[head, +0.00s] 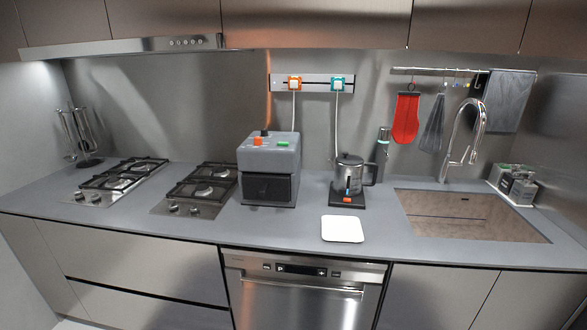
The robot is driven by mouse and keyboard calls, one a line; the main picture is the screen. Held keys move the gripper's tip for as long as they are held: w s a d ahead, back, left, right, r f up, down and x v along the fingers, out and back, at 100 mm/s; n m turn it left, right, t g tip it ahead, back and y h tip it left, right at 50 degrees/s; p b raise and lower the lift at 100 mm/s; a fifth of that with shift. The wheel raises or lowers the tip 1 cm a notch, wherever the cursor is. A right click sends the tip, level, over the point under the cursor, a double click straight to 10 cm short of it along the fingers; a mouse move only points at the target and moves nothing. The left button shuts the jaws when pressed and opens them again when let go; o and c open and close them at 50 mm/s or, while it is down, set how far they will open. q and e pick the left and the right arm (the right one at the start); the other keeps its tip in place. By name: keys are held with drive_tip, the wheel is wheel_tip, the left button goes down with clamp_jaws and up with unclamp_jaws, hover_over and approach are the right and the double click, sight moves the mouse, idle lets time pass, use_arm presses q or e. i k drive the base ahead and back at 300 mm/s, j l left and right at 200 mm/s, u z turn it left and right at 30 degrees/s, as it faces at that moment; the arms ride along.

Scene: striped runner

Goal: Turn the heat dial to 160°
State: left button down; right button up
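A grey box-shaped appliance (284,158) with a dark front (268,189) stands on the counter, right of the hobs. On its sloped top are a small black knob (265,133), an orange piece (258,141) and a green piece (283,144). The black knob may be the heat dial. No degree markings can be read at this size, so its setting cannot be told. Neither of my grippers is in view.
A glass kettle (352,172) on a black base and a white square plate (342,229) are right of the appliance. Two gas hobs (200,187) are left, a sink (458,211) right. Orange (295,83) and teal (337,83) plugs with cords are above. Counter before the appliance is clear.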

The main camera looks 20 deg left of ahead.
sight(258, 141)
drive_tip(key=j+u, duration=0.1)
drive_tip(key=j, duration=0.4)
drive_tip(key=i+j, duration=0.1)
drive_tip(key=j, duration=0.35)
drive_tip(key=j+u, duration=0.15)
drive_tip(key=j, duration=0.35)
drive_tip(key=i+j, duration=0.15)
drive_tip(key=j, duration=0.3)
drive_tip(key=i+j+u, duration=0.15)
drive_tip(key=j, duration=0.3)
drive_tip(key=k, duration=0.05)
